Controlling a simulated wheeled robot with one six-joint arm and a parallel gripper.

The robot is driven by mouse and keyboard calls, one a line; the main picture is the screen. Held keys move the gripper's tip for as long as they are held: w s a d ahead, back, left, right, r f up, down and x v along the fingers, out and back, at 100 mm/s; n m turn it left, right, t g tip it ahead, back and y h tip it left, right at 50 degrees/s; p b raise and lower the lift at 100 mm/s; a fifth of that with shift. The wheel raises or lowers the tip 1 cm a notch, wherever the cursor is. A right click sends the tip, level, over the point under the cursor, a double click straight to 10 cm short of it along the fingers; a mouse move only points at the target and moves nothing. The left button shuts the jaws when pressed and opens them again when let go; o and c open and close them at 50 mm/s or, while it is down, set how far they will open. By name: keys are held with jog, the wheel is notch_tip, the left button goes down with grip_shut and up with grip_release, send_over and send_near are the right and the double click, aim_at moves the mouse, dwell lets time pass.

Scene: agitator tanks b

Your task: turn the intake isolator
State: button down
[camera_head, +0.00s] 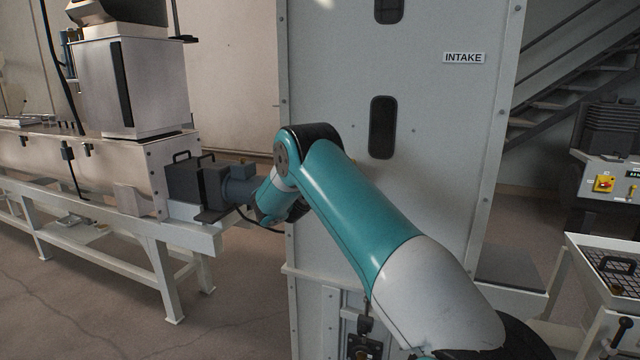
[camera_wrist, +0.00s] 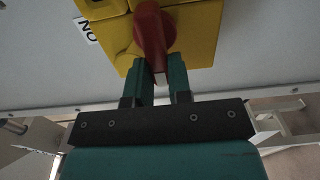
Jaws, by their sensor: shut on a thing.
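The intake isolator shows in the wrist view as a yellow box (camera_wrist: 200,35) with a red rotary handle (camera_wrist: 151,35) on its face. A white label reading "ON" (camera_wrist: 87,29) sits to the left of the box. My gripper (camera_wrist: 162,68) has its two teal fingers on either side of the red handle's lower end and is shut on it. In the head view my arm crosses in front of the grey cabinet marked "INTAKE" (camera_head: 463,58). My gripper and the isolator are hidden there.
The tall grey cabinet (camera_head: 440,150) fills the middle. A trough conveyor (camera_head: 90,165) with a motor stands at the left on a white frame. At the right are a control box with another red and yellow switch (camera_head: 603,184), a grated table (camera_head: 610,265) and stairs.

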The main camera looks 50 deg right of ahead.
jog(key=shift+f, duration=0.15)
jog(key=c, duration=1)
grip_release()
jog(key=shift+c, duration=0.2)
jog(key=shift+a, duration=0.15)
jog(key=b+v, duration=0.4)
jog(key=v, duration=1.3)
jog(key=shift+a, duration=0.1)
